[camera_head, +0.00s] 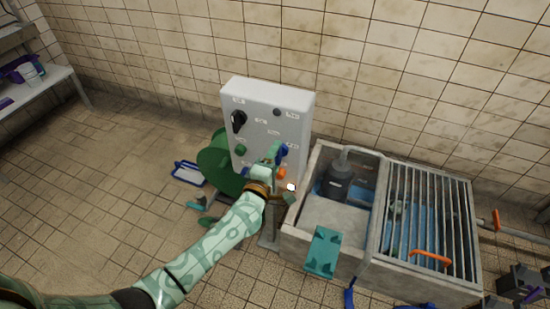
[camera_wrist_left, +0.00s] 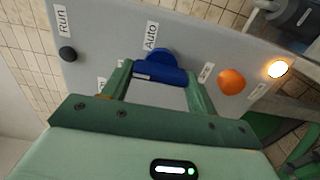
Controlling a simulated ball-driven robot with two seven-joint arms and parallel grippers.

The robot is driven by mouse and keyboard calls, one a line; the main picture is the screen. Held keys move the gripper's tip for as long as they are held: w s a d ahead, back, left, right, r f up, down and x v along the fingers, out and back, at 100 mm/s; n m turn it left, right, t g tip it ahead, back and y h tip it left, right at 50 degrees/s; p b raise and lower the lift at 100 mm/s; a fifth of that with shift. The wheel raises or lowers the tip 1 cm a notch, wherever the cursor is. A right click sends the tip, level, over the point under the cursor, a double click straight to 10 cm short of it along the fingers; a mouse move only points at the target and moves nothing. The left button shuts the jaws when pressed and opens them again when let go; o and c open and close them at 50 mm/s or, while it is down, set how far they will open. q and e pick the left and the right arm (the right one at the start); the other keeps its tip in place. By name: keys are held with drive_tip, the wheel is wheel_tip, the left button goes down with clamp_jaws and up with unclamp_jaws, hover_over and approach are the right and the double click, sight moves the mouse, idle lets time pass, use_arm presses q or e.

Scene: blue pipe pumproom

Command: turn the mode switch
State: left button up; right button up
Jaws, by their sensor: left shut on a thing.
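The grey-white control panel (camera_head: 265,105) stands upright near the tiled wall. A blue rotary knob (camera_wrist_left: 163,68), which I take for the mode switch, sits on its face below a label reading "Auto". It also shows, partly hidden, in the head view (camera_head: 283,151). My left gripper (camera_head: 275,155) is at the lower right of the panel. In the wrist view its two green fingers (camera_wrist_left: 158,85) are on either side of the blue knob and shut on it. The knob's lower part is hidden by the gripper. My right gripper is not in view.
An orange button (camera_wrist_left: 231,82) and a lit lamp (camera_wrist_left: 277,69) are right of the knob. A black rotary handle (camera_head: 238,121) is at the panel's upper left. A concrete tank (camera_head: 350,272) with a grating (camera_head: 432,215) stands close on the right. Floor is open at left.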

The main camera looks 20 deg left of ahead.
use_arm(q)
drive_tip(key=shift+f, duration=0.1)
drive_tip(key=o, duration=1)
drive_tip(key=shift+s, duration=0.15)
drive_tip(key=s+p, duration=0.4)
drive_tip(key=s, duration=1.2)
drive_tip(key=shift+a, duration=0.3)
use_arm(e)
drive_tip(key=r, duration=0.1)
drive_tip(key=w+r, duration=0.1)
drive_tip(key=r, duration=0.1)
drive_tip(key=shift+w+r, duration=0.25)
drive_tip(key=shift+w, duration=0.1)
